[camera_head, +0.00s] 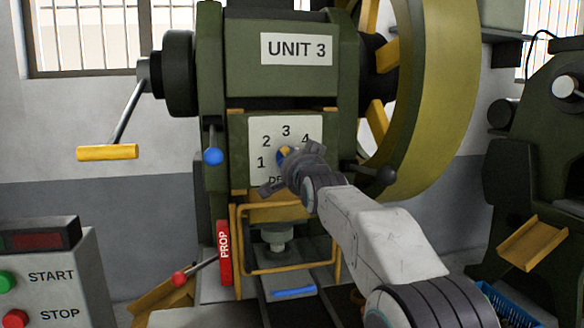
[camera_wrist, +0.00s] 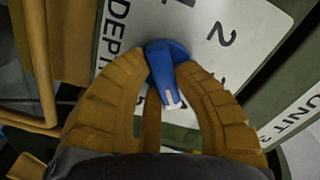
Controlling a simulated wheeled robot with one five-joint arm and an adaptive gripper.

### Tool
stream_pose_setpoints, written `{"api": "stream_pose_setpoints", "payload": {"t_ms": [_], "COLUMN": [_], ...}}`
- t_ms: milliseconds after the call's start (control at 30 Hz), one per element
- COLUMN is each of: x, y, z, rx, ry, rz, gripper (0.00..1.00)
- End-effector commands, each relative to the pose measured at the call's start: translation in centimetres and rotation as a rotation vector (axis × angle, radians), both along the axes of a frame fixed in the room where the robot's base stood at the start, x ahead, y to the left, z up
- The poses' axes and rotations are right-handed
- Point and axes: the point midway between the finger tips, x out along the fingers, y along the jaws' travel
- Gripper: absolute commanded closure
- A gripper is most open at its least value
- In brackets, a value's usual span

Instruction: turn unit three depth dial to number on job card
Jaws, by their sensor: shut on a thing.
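The unit three depth dial is a blue knob (camera_head: 282,154) on a white number plate (camera_head: 257,130). The head view shows 1, 2, 3 and 4 on the plate; my gripper hides the lower right part. In the wrist view, the knob (camera_wrist: 165,58) sits between the brown fingers of my gripper (camera_wrist: 168,75), which is shut on it. The knob's white pointer mark (camera_wrist: 172,98) faces the bottom of the wrist view, roughly the plate's right side. The number at it is hidden. I see no job card.
The green press carries a UNIT 3 label (camera_head: 296,48). A blue-knobbed lever (camera_head: 213,156) is left of the plate, a dark knob (camera_head: 386,175) right of it. A yellow wheel (camera_head: 440,90) stands at the right. A START/STOP box (camera_head: 60,285) is at lower left.

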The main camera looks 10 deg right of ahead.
Motion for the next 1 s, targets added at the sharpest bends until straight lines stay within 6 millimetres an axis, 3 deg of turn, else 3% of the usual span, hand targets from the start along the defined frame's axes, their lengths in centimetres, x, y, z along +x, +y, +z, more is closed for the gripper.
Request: {"api": "stream_pose_setpoints", "payload": {"t_ms": [600, 1000], "x": [-0.03, -0.03], "y": [0.27, 0.35], "z": [-0.06, -0.13], "rx": [0.557, 0.762], "ry": [-0.009, -0.01], "rz": [0.005, 0.007], "gripper": [1.0, 1.0]}}
